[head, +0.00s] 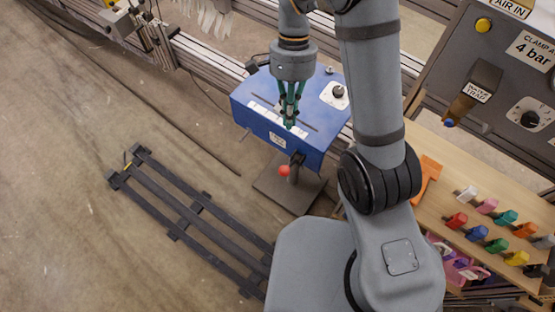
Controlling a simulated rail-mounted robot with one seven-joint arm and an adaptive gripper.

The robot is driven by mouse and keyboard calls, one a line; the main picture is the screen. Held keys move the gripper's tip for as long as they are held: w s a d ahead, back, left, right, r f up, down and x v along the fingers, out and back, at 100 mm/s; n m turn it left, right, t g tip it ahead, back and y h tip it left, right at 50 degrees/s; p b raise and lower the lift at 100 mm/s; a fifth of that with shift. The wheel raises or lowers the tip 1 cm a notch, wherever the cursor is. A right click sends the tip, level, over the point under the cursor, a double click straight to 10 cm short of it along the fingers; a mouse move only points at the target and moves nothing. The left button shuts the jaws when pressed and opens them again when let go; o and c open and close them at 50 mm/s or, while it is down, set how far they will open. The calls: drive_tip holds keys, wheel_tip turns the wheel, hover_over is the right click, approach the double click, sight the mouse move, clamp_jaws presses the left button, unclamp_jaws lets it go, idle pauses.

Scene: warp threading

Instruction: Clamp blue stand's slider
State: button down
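The blue stand (308,148) is a blue box at the centre of the head view, with a slot and a white strip (264,113) on its top. A white plate with a black knob (338,91) sits on its right side. A dark lever with a red ball (284,171) sticks out at its front. My gripper (290,122) points down at the white strip, its teal fingers close together at the tips. I cannot tell whether they touch the stand or hold anything. I cannot make out the slider; the fingers cover part of the strip.
A dark slatted frame (187,213) lies on the floor at left. Metal rails (218,66) run behind the stand. At right are a wooden bench (440,207) with coloured pieces (478,233) and a grey panel (450,45) with a valve. Floor left of the stand is mostly clear.

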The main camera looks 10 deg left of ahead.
sight(286, 169)
drive_tip(key=shift+d, duration=0.2)
drive_tip(key=shift+f, duration=0.1)
drive_tip(key=x, duration=1.3)
drive_tip(key=shift+s+a+f, duration=0.1)
drive_tip(key=shift+s+f, duration=0.05)
drive_tip(key=shift+f, duration=0.2)
drive_tip(key=shift+s+f, duration=0.1)
drive_tip(key=shift+s+a+f+t+b, duration=0.1)
drive_tip(key=shift+s+a+t+b, duration=0.1)
drive_tip(key=shift+t+b, duration=0.15)
